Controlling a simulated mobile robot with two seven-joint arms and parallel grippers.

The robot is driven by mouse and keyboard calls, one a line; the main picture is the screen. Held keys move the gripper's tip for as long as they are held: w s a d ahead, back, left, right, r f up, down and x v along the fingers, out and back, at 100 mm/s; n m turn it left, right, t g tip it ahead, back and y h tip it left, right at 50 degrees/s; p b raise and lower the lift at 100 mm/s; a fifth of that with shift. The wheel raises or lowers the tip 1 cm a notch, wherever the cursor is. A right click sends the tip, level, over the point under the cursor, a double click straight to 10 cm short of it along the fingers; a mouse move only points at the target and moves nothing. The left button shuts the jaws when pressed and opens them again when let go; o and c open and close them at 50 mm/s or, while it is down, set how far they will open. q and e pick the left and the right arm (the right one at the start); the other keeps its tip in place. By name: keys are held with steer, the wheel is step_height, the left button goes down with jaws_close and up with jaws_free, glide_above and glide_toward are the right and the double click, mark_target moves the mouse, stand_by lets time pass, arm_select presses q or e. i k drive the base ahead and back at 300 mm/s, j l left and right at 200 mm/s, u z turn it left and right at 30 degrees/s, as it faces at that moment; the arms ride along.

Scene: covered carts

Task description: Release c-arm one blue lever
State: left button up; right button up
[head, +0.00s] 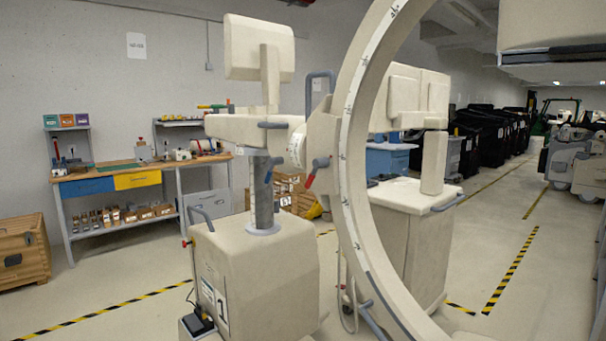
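A large cream C-arm stands in the middle of the head view, with its curved arc (352,150) rising past the top edge. Its cream wheeled base (255,265) carries a grey column (263,200). A small blue lever (268,174) shows at the top of the column, tilted. A second lever (316,170), grey-blue with a red end, sits beside the arc. A grey-blue handle (272,125) sticks out from the upper body. I cannot tell whether the blue lever is locked or released. Neither of my grippers is in view.
A cream monitor cart (408,225) stands behind the arc. A workbench (135,180) with tools and bins is at the left, near a wooden crate (22,250). Dark covered carts (490,135) line the right back. The floor at the right is open, with yellow-black tape (510,272).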

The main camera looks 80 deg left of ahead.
mark_target(279, 160)
steer(key=u, duration=2.75)
steer(key=i+j, duration=0.45)
steer(key=i+j+z, duration=0.1)
steer(key=i+j, duration=0.3)
steer(key=j, duration=0.2)
steer(key=i+j, duration=0.8)
steer(key=j, duration=0.25)
steer(key=i+j+z, duration=0.1)
steer(key=i+j, duration=0.35)
steer(key=j, duration=0.1)
